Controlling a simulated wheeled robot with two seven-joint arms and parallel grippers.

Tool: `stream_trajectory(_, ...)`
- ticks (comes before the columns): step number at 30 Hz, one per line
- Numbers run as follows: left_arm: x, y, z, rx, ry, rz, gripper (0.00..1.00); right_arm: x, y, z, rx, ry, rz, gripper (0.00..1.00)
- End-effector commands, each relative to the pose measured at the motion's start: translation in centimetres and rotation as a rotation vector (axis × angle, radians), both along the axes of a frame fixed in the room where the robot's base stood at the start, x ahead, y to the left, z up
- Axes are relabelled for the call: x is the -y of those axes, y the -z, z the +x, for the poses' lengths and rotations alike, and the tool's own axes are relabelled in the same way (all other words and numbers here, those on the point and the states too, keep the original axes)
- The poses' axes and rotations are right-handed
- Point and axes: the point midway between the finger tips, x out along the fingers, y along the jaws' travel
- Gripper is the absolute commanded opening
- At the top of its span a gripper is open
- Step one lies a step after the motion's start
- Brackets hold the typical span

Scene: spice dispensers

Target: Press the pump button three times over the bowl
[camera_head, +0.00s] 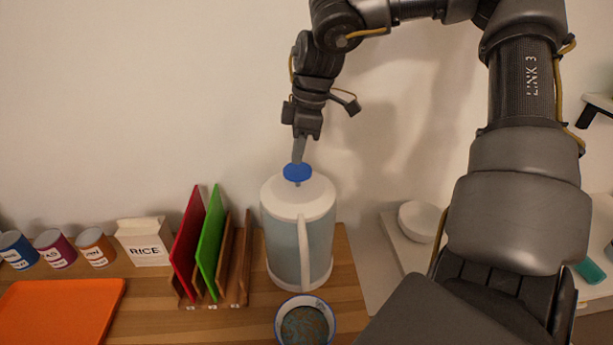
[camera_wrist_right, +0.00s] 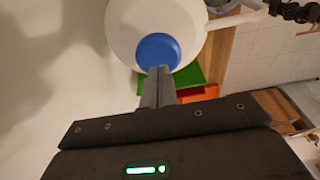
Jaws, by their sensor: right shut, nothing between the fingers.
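The pump dispenser (camera_head: 283,243) is a pale, clear-sided jug with a white lid and a handle, standing upright on the wooden counter. Its round blue pump button (camera_head: 297,173) is on top of the lid. My right gripper (camera_head: 298,160) is shut and empty, pointing down with its fingertips at or just above the button; exact contact is hard to tell. In the right wrist view the shut fingers (camera_wrist_right: 158,75) overlap the edge of the blue button (camera_wrist_right: 158,51). The bowl (camera_head: 305,322), white with a blue rim and dark contents, sits in front of the dispenser. My left gripper is not in view.
A wooden rack (camera_head: 240,270) with a red board (camera_head: 188,240) and a green board (camera_head: 212,240) stands left of the dispenser. Further left are a rice box (camera_head: 144,242), several cans and an orange tray (camera_head: 60,310). A white bowl (camera_head: 420,221) sits at right.

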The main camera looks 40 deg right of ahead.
Motion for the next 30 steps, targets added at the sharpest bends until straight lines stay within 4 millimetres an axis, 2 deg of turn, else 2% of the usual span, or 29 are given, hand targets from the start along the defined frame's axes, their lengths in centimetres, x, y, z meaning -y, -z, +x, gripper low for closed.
stream_trajectory(18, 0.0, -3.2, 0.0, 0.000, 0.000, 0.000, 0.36, 0.0, -5.8, 0.0, 0.001, 0.000, -0.001, 0.00)
stream_trajectory(30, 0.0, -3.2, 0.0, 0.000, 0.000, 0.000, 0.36, 0.0, -6.0, 0.0, 0.000, 0.000, 0.000, 0.00)
